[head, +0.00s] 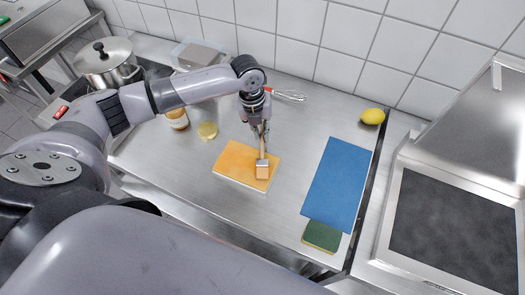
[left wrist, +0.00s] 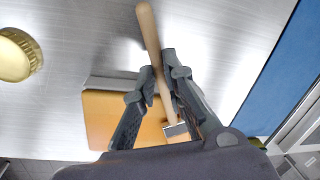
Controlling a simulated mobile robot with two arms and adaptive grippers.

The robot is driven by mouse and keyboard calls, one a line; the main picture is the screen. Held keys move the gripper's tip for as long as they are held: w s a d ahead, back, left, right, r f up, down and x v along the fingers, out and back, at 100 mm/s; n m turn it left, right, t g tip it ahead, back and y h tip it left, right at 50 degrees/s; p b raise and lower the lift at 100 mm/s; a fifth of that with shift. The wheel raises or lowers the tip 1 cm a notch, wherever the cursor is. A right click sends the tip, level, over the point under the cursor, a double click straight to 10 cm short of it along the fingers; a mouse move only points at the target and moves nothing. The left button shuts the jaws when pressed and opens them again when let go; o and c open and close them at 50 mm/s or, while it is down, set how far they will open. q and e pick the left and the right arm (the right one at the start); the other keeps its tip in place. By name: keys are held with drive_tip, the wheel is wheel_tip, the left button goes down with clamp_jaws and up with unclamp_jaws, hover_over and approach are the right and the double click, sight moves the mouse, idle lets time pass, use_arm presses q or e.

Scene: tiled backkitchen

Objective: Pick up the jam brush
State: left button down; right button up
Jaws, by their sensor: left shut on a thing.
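The jam brush (head: 262,168) has a wooden handle and a pale head with a metal band. In the head view its head lies over an orange-topped board or slab (head: 238,165). My left gripper (head: 262,131) is shut on the brush's handle. In the left wrist view the brush handle (left wrist: 149,32) runs up between the two fingers of my left gripper (left wrist: 158,82), with the metal band low at the right. The orange slab (left wrist: 105,118) shows below. I cannot tell whether the brush head touches the slab. My right gripper is not in view.
A blue board (head: 340,185) and a green sponge (head: 322,236) lie to the right. A lemon (head: 373,116), a whisk (head: 290,95), a jar (head: 177,119), a golden lid (head: 207,130) and a steel pot (head: 107,65) stand around. The counter between slab and blue board is clear.

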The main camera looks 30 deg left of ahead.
sight(261, 135)
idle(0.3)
use_arm(q)
drive_tip(key=shift+r, duration=0.15)
drive_tip(key=shift+r, duration=0.25)
wheel_tip(261, 135, up, 19)
drive_tip(key=b, duration=0.2)
drive_tip(key=shift+r, duration=0.15)
idle(0.3)
